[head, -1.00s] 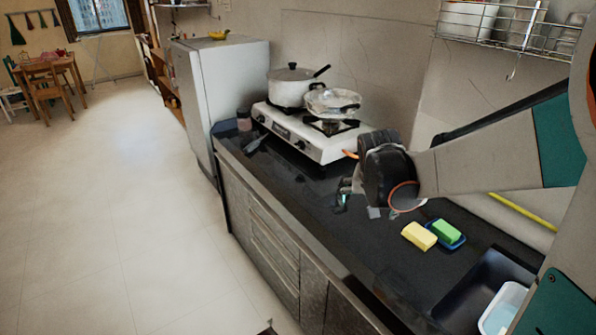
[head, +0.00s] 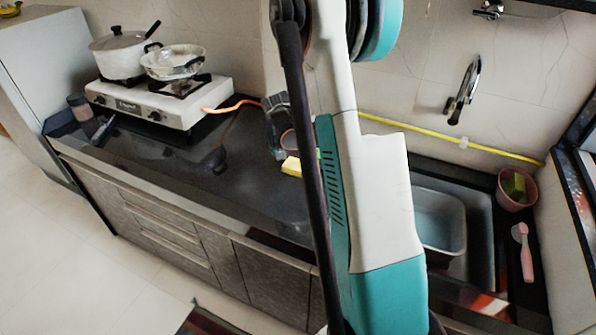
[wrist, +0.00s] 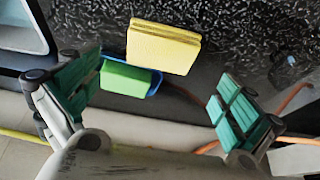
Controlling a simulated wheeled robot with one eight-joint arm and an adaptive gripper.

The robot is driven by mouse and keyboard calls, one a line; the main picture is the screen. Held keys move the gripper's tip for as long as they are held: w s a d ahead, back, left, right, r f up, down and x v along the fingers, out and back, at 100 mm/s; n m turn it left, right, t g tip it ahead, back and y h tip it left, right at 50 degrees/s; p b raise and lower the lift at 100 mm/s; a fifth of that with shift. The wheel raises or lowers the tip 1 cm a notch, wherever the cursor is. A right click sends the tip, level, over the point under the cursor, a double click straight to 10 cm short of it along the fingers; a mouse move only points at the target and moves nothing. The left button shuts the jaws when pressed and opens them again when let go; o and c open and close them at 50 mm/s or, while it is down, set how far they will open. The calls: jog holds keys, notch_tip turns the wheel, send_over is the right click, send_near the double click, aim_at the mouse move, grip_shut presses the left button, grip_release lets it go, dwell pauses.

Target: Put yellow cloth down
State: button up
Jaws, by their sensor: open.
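The yellow cloth (wrist: 165,47) is a folded rectangular block. In the wrist view it lies on the dark counter beside a green sponge (wrist: 125,79) in a blue dish (wrist: 157,82). It overlaps the dish's edge in that view; I cannot tell whether they touch. In the head view only part of the cloth (head: 291,166) shows beside my arm. My gripper (wrist: 160,90) is open and empty, its green-padded fingers apart, with the cloth in front of them. In the head view my arm mostly hides the gripper.
The counter (head: 235,190) is clear left of the cloth. A stove (head: 150,100) with a pot and pan stands farther left, with an orange hose (head: 235,105). A sink with a basin (head: 440,220), a pink cup (head: 516,190) and a pink brush (head: 523,255) are at right.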

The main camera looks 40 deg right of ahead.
aim_at(298, 165)
jog(key=shift+b+x, duration=1.45)
jog(key=shift+x, duration=2.15)
jog(key=shift+a+r, duration=0.1)
jog(key=c, duration=1)
